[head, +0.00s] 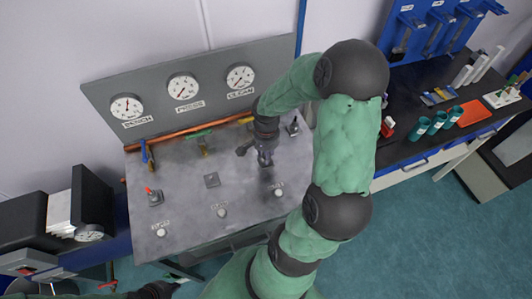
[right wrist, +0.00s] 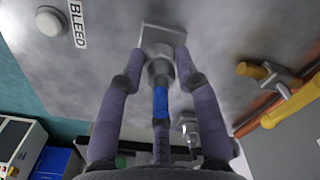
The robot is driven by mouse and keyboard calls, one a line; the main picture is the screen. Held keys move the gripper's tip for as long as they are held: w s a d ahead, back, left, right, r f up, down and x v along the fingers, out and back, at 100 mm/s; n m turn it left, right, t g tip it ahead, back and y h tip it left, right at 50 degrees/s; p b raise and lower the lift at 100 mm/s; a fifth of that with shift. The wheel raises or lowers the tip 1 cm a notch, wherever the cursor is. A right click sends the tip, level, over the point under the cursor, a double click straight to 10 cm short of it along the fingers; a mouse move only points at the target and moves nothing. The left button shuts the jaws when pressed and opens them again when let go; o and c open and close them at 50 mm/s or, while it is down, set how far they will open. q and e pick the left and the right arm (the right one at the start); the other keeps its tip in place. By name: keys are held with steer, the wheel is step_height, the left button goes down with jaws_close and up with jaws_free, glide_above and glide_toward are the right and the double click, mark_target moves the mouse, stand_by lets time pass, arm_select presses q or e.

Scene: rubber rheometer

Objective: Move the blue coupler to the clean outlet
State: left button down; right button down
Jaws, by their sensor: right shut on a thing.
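My right gripper (head: 264,163) is over the right part of the grey panel (head: 185,222), in line with the CLEAN gauge (head: 240,77). In the right wrist view its fingers (right wrist: 160,62) are closed around a grey metal fitting with a blue band, the blue coupler (right wrist: 161,102). The coupler's far end lines up with a square metal outlet plate (right wrist: 162,36); whether it is seated there I cannot tell. A bare outlet plate (head: 212,180) sits mid-panel. My left gripper (head: 157,290) is partly visible at the bottom left, away from the panel; its jaws are unclear.
Blue (head: 146,152), green (head: 200,133) and yellow (head: 246,120) valve handles line the copper pipe at the back. A red-topped fitting (head: 154,197) stands at left, another fitting (head: 293,127) at right. A black bench (head: 415,150) stands right.

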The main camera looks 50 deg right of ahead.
steer(key=shift+f+b, duration=0.55)
steer(key=shift+f, duration=0.15)
steer(key=shift+f, duration=0.1)
steer(key=c, duration=0.8)
jaws_free()
steer(key=shift+r, duration=0.2)
steer(key=shift+r+p, duration=1.75)
steer(key=shift+r, duration=0.7)
steer(key=shift+f, duration=0.1)
